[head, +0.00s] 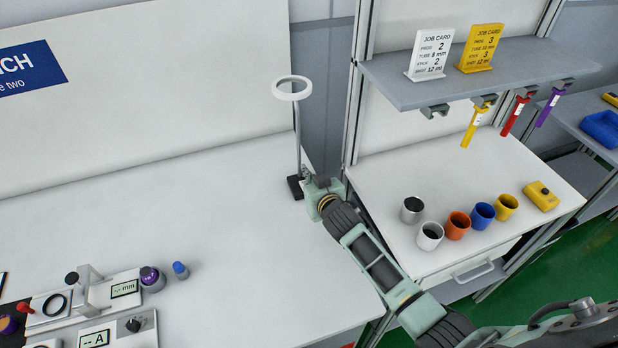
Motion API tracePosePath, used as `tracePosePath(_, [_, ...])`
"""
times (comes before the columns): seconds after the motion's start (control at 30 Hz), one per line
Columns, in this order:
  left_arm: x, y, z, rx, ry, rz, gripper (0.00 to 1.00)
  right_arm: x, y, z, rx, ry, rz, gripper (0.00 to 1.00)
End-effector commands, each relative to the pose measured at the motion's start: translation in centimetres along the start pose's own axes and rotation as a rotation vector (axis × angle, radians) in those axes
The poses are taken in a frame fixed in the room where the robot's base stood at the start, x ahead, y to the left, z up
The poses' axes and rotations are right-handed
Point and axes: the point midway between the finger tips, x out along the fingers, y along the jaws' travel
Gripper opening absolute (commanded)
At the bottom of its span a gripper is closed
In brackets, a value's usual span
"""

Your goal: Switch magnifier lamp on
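The magnifier lamp (297,135) stands upright at the right end of the white bench. It has a white ring head on a thin grey post and a dark base. The ring looks pale, and I cannot tell whether it is lit. My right arm comes in from the lower right, and its gripper (309,177) is at the foot of the lamp, close beside the post and base. The wrist hides most of the fingers, so I cannot see whether they are open or touch the lamp. No switch can be made out. My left gripper is not in view.
The bench (200,230) is clear left of the lamp. A white side table (470,175) holds several cups and a yellow device (541,196), under a shelf (470,75) with job cards and hanging coloured tags.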

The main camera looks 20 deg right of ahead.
Motion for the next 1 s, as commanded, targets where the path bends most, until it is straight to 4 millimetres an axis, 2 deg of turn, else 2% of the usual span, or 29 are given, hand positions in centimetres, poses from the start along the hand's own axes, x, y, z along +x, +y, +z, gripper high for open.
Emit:
tracePosePath(0.23, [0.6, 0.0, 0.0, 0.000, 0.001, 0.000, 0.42, 0.1, 0.0, 0.4, 0.002, 0.008, 0.000, 0.00])
tracePosePath(0.47, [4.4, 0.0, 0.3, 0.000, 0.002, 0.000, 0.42, 0.2, -0.1, 2.1, 0.004, 0.095, -0.001, 0.00])
tracePosePath(0.5, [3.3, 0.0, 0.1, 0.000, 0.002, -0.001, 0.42, -0.1, 0.0, 1.0, 0.000, 0.092, -0.001, 0.00])
tracePosePath(0.77, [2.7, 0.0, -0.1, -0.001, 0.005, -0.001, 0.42, -0.2, 0.0, 0.5, 0.000, 0.089, -0.001, 0.00])
tracePosePath(0.87, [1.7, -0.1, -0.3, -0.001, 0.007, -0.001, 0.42, -0.4, 0.1, -0.6, 0.001, 0.090, -0.001, 0.00])
tracePosePath(1.0, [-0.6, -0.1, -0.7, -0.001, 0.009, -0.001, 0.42, -0.9, 0.4, -3.2, -0.001, 0.092, -0.001, 0.00])
